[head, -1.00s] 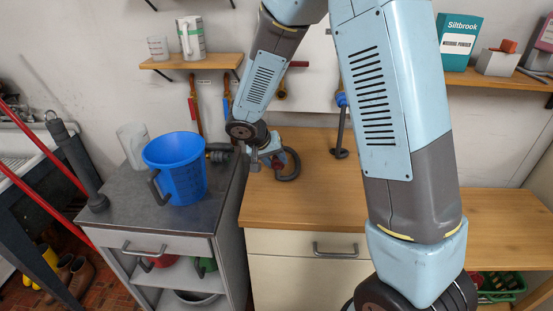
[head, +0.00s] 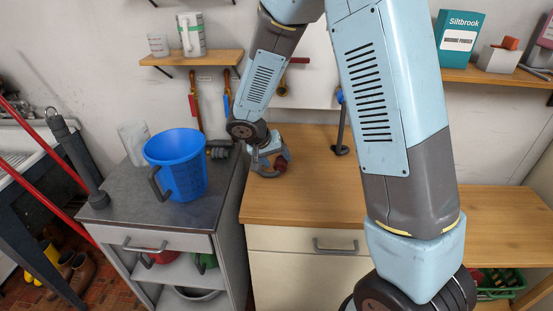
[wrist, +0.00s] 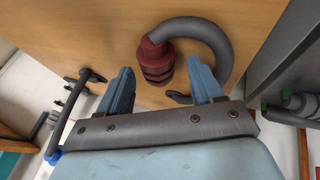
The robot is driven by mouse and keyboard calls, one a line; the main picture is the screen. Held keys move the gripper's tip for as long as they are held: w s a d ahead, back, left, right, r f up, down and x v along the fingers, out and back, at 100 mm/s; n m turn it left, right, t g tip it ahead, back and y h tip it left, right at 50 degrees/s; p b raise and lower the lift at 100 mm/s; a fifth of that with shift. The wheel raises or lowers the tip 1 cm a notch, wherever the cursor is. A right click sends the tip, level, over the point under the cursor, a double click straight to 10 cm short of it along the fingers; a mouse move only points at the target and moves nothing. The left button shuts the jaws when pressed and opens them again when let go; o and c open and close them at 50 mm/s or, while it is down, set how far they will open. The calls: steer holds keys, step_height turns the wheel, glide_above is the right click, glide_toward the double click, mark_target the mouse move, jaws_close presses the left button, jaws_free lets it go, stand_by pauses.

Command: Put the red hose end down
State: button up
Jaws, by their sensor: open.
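The red hose end (wrist: 155,62) is a ribbed dark red fitting on a curved grey hose (wrist: 212,40). In the wrist view it lies over the wooden worktop (wrist: 90,30), in the gap between my fingertips. My gripper (wrist: 160,76) is open, with a finger on each side and no clear contact on the fitting. In the head view my gripper (head: 268,162) is low over the left end of the worktop (head: 310,195), with the red hose end (head: 281,164) beside it. My wrist partly hides the hose, and whether the fitting fully rests on the wood is hard to tell.
A blue jug (head: 176,165) and a clear cup (head: 133,143) stand on the grey cabinet (head: 120,212) to the left. A dark upright tool (head: 341,130) stands behind on the worktop. The worktop's middle is clear. A shelf (head: 195,61) hangs above.

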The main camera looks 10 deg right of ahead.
steer(key=shift+r, duration=0.3)
steer(key=v, duration=1.2)
steer(key=shift+r, duration=0.3)
steer(key=s+d+r+y, duration=0.2)
steer(key=s+d+r, duration=0.75)
steer(key=d, duration=0.35)
steer(key=s+d+r+t+y, duration=0.1)
steer(key=s+d+r, duration=0.1)
steer(key=s, duration=0.4)
steer(key=s+d+r+n+t+y, duration=0.1)
steer(key=s+d+r+y, duration=0.1)
steer(key=s+d, duration=0.3)
steer(key=shift+s+r, duration=0.7)
steer(key=shift+s, duration=0.3)
